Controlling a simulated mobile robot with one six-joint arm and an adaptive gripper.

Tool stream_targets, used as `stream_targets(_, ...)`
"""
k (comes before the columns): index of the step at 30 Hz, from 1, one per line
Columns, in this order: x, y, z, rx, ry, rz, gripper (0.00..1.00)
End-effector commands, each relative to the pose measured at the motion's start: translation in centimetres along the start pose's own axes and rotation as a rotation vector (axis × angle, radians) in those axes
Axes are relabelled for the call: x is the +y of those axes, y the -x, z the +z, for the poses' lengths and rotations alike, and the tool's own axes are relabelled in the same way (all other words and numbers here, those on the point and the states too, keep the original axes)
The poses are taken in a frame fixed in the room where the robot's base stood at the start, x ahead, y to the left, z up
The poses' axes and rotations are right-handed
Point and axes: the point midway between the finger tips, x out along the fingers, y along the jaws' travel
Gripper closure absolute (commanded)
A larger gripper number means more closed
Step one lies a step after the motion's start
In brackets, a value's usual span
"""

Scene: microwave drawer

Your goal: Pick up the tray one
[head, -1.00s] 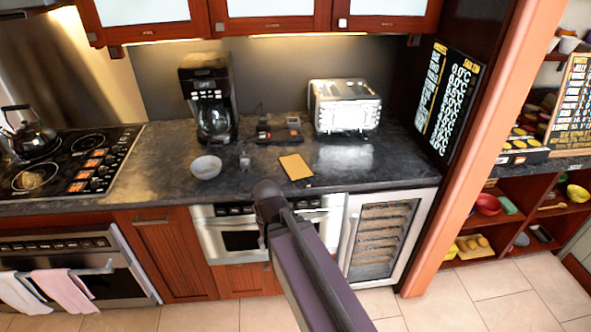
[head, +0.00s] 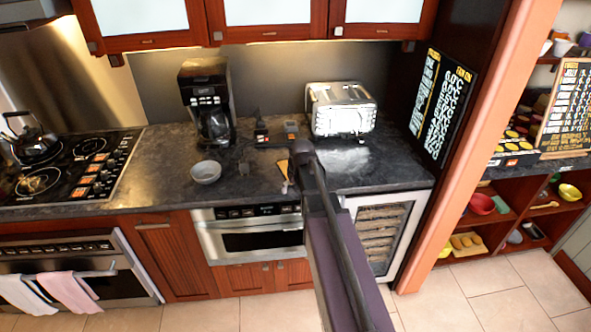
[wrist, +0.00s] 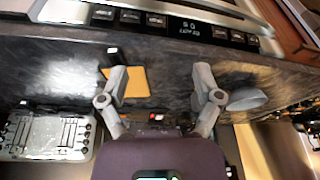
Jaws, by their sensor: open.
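A flat tan rectangular board (head: 284,167), the only tray-like thing I make out, lies on the dark counter (head: 160,170). In the head view my arm hides most of it. In the wrist view the board (wrist: 135,84) lies beyond my left finger, which covers part of its left side. My gripper (wrist: 160,75) is open and empty, its two fingers spread above the counter. The board shows between the fingers, nearer the left one. I cannot tell the height of the fingers above it.
A coffee maker (head: 207,105) and a silver toaster (head: 340,108) stand at the back. Small dark devices (head: 262,132) lie between them. A built-in microwave drawer (head: 250,235) sits below the counter. Upper cabinets hang above.

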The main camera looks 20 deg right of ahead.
Motion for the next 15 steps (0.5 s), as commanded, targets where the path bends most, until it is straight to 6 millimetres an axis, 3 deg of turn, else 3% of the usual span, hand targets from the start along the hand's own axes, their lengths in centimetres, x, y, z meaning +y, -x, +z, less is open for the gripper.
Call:
stream_targets(1,2.0,0.7,-1.9,0.024,-0.006,0.005,0.17)
stream_targets(6,6.5,1.4,-4.7,0.088,-0.006,0.021,0.17)
stream_targets(10,8.2,1.7,-5.6,0.113,-0.006,0.029,0.17)
stream_targets(15,8.7,1.7,-5.7,0.12,-0.005,0.031,0.17)
